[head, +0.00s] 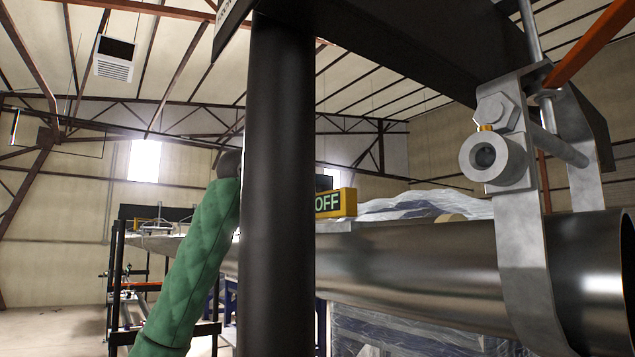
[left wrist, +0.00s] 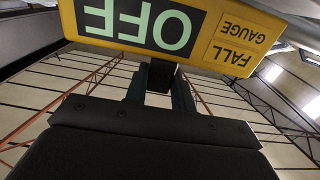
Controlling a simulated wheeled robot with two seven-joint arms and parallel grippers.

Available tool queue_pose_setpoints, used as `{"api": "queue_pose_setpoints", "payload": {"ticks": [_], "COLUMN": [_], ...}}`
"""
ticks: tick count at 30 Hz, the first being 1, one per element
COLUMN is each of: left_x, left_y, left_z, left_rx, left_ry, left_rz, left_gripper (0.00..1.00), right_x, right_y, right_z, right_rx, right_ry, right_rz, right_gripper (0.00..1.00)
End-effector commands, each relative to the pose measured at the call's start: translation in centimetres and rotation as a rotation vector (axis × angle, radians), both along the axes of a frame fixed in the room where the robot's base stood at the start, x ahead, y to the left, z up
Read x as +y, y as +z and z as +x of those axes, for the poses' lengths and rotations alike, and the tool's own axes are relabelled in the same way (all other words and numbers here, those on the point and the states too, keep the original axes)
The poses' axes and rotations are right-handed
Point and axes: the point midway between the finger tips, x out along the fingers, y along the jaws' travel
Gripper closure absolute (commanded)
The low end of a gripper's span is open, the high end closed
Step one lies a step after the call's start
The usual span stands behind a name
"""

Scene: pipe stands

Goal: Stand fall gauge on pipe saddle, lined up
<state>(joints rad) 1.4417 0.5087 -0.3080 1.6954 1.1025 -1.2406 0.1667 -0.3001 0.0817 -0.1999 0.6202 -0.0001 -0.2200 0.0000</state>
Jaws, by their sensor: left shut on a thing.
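The fall gauge (head: 336,203) is a yellow block with a dark panel reading OFF. In the head view its left part is hidden behind a black post. It sits just above the far side of the large steel pipe (head: 430,270); I cannot tell whether its base touches anything. In the left wrist view the gauge (left wrist: 180,35) appears upside down across the top, its OFF and FALL GAUGE lettering facing me. My left gripper (left wrist: 162,78) is shut on it; the post mostly hides this gripper in the head view. I cannot clearly make out the pipe saddle. My right gripper is not in view.
The black vertical post (head: 277,190) blocks the centre of the head view. A grey steel hanger (head: 525,245) with a bolt wraps the pipe's right end. Plastic-wrapped goods (head: 420,203) lie behind the pipe. A dark rack (head: 118,290) stands at the left.

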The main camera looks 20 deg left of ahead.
Motion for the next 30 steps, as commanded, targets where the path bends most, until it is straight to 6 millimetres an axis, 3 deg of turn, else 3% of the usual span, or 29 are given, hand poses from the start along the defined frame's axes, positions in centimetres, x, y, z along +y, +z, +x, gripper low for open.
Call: {"api": "queue_pose_setpoints", "payload": {"ticks": [11, 28, 29, 30], "left_x": [0.0, 0.0, 0.0, 0.0], "left_y": [-0.5, -1.1, -1.1, -1.1], "left_z": [0.0, 0.0, 0.0, 0.0], "left_rx": [-0.001, -0.001, -0.001, -0.001], "left_ry": [0.000, 0.000, 0.000, 0.000], "left_rz": [-0.001, -0.001, -0.001, -0.001], "left_gripper": [1.00, 1.00, 0.69, 0.61], "right_x": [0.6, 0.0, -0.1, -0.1], "right_y": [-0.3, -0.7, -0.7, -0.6], "right_z": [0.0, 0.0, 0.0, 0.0], "right_rx": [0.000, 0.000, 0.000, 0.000], "right_ry": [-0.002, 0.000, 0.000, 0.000], "right_rz": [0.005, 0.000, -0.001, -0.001], "right_gripper": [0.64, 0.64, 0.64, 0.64]}}
